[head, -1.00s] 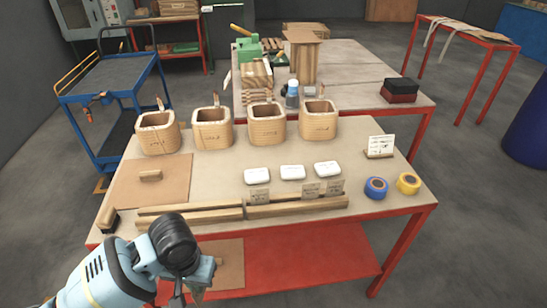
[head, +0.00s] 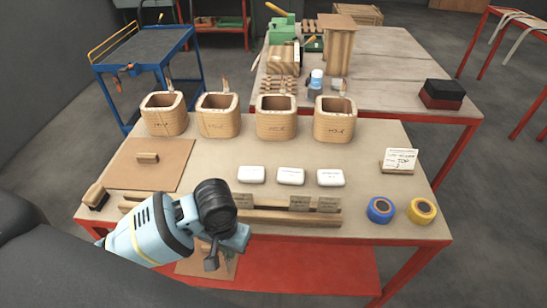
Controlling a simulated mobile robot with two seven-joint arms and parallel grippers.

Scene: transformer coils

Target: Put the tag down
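Several small beige tags show in the head view. One tag (head: 243,201) stands at the wooden rail just right of my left wrist, and two more, a middle tag (head: 300,204) and a right tag (head: 329,204), stand further right along it. The wooden rail (head: 285,217) runs along the table's front edge. My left gripper (head: 212,262) points down at the front edge, left of the tags. Its fingers are small and dark, and I cannot tell whether they hold a tag. My wrist hides part of the rail. My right gripper is out of view.
Several wooden coil forms (head: 277,118) stand in a row behind three white blocks (head: 291,176). A card on a stand (head: 400,160), blue tape (head: 380,210) and yellow tape (head: 422,211) are at right. A brush (head: 95,196) lies at left. Clear tabletop lies between blocks and card.

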